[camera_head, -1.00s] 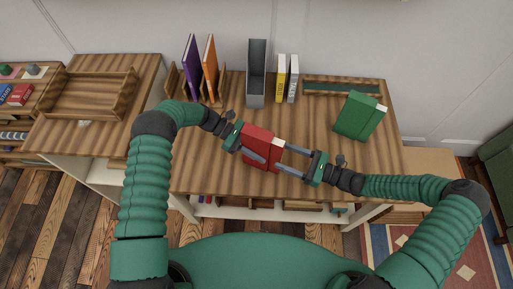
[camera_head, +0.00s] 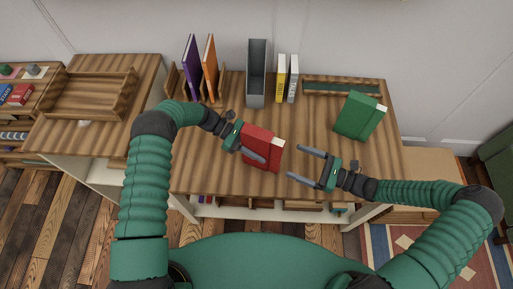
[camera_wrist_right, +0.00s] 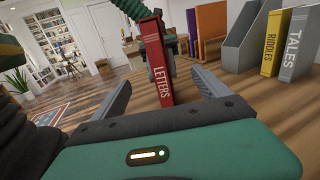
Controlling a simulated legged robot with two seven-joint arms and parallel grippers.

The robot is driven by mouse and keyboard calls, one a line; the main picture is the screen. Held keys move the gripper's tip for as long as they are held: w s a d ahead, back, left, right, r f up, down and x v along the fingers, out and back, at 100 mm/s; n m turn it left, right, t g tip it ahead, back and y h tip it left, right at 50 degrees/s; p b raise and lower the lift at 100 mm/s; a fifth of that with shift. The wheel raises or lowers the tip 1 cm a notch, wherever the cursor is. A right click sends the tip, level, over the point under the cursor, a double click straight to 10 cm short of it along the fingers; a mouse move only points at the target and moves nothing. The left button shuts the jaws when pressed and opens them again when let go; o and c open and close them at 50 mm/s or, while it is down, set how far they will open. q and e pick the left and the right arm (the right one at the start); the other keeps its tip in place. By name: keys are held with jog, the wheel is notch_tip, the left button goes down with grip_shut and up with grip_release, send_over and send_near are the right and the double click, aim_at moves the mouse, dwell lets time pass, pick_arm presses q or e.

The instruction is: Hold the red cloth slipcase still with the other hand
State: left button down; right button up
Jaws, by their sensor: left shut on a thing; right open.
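The red cloth slipcase (camera_head: 263,143) stands near the middle of the desk, with a pale block showing at its right end. In the right wrist view the red spine (camera_wrist_right: 154,62) reads "LETTERS". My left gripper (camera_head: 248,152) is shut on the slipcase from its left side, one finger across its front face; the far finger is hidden. My right gripper (camera_head: 306,165) is open and empty, to the right of the slipcase and apart from it. In the right wrist view its two fingers (camera_wrist_right: 168,97) frame the lower part of the spine.
A grey magazine file (camera_head: 256,75), a yellow book (camera_head: 280,78) and a grey-white book (camera_head: 293,79) stand at the back. Purple (camera_head: 191,68) and orange (camera_head: 209,69) books stand in a rack. A green slipcase (camera_head: 359,116) lies at the right. The desk front (camera_head: 225,180) is clear.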

pick_arm(q)
jog(key=c, duration=0.6)
grip_release()
pick_arm(e)
jog(key=v, duration=1.2)
pick_arm(q)
jog(key=b+v, duration=0.3)
jog(key=v, duration=0.3)
jog(key=shift+w+a, duration=0.1)
jog(key=shift+a, duration=0.25)
pick_arm(e)
notch_tip(320, 180, down, 3)
pick_arm(q)
jog(key=shift+a+r, duration=0.1)
jog(key=shift+r, duration=0.1)
pick_arm(e)
jog(key=shift+r, duration=0.1)
pick_arm(q)
jog(key=o, duration=0.6)
jog(key=shift+c, duration=0.2)
